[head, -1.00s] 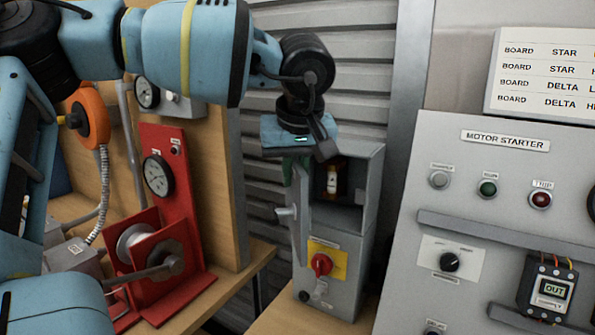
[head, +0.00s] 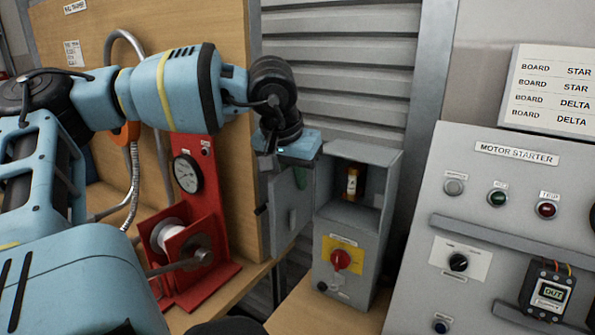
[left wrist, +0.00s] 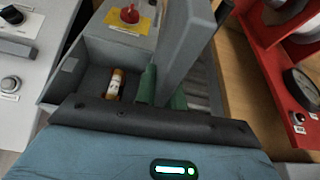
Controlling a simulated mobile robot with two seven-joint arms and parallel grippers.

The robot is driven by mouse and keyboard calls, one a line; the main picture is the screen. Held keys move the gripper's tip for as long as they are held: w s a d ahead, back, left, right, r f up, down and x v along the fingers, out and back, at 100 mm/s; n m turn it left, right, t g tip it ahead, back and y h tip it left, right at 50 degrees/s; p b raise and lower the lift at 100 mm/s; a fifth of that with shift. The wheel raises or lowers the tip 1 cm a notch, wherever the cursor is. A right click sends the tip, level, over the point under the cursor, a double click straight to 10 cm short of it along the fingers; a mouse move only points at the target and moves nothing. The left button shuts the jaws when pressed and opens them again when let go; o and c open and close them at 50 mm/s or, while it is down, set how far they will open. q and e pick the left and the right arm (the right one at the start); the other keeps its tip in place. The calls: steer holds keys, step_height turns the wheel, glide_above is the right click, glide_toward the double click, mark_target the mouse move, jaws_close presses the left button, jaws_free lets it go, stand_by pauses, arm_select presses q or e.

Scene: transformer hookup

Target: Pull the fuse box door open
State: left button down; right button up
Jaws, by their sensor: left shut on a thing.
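The fuse box (head: 347,225) is a grey upright case with a red rotary switch (head: 341,259) on a yellow plate low on its front. Its door (head: 289,207) stands swung wide open to the left, and a fuse with a yellowish body (head: 353,183) shows inside the upper opening. My left gripper (head: 300,172) is at the top of the door, its green fingers shut on the door panel. In the left wrist view the door (left wrist: 188,50) runs up between the green fingers (left wrist: 163,88), and the fuse (left wrist: 115,84) lies beside them. My right gripper is not in view.
A red stand with a gauge and spool (head: 195,225) is left of the door, before a wooden panel. The grey motor starter panel (head: 490,230) stands to the right. A shuttered wall (head: 340,75) is behind.

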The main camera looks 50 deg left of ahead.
arm_select(q)
steer(key=shift+s+a+m, duration=0.1)
steer(key=shift+a+m, duration=0.1)
steer(key=shift+m, duration=0.1)
steer(key=shift+r, duration=0.1)
steer(key=c, duration=1.5)
jaws_free()
steer(key=v, duration=0.7)
steer(key=shift+s+r, duration=0.15)
steer(key=shift+r, duration=0.15)
